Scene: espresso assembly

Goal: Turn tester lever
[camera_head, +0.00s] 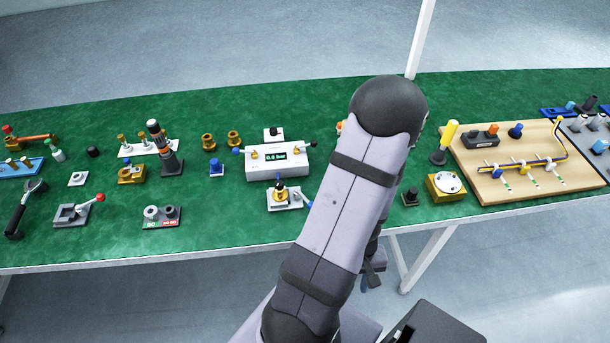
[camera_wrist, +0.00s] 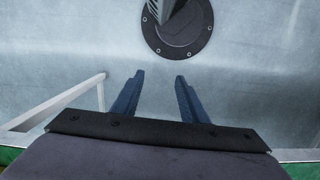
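The tester is a white box (camera_head: 262,170) with a lit green display (camera_head: 276,155), near the middle of the green table in the head view. A lever with a blue knob (camera_head: 237,151) sticks out at its left, and one with a black knob (camera_head: 313,143) at its right. A pale plate (camera_head: 284,207) with a brass and black part stands in front of it. My gripper (camera_head: 372,270) is low in front of the table edge, apart from the tester. In the wrist view my gripper (camera_wrist: 160,76) is open and empty, with bare floor between its fingers.
My arm crosses the table right of the tester and hides part of it. Other fixtures fill the left of the table. A yellow-handled screwdriver (camera_head: 446,140), a brass block (camera_head: 445,186) and a wooden wiring board (camera_head: 505,185) are at the right. A table leg (camera_head: 428,260) stands near my gripper.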

